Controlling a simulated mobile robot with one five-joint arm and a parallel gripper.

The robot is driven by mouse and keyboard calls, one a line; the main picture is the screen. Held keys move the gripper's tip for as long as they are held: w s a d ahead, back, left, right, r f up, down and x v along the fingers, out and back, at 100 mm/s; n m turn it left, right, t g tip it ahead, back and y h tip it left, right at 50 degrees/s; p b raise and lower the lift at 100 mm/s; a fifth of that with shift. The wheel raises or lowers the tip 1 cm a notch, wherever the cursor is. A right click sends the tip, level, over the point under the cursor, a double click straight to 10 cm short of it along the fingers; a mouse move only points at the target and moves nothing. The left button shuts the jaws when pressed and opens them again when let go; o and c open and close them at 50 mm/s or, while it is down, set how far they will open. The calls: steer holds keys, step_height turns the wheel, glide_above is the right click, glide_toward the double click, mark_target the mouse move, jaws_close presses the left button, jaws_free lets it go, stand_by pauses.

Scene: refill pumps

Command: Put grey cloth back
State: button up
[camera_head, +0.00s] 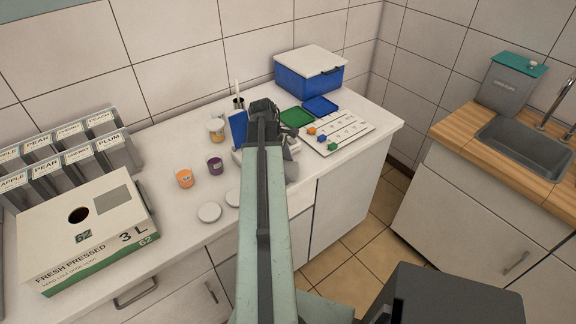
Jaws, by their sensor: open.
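My arm reaches up the middle of the view over the white counter (190,215). My gripper (264,108) is at its far end, dark and seen from behind; its fingertips are mostly hidden by the wrist. It is open. A light grey, uneven shape (291,165) shows just right of my arm, below the gripper. It may be the grey cloth, but the arm covers part of it and I cannot tell whether the gripper touches it. A blue upright piece (238,128) stands just left of my gripper, in or behind a pale holder partly hidden by my arm.
Orange (185,178) and purple (215,166) jars and white lids (209,212) lie left of my arm. A large juice box (82,232) and labelled containers (105,152) fill the left. A blue cooler (310,72), green tray (296,117) and white board (340,132) are right. A sink (530,150) stands apart.

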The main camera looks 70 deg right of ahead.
steer(key=p+v, duration=1.1)
steer(key=v, duration=0.1)
steer(key=shift+r+p, duration=0.2)
steer(key=shift+p, duration=0.2)
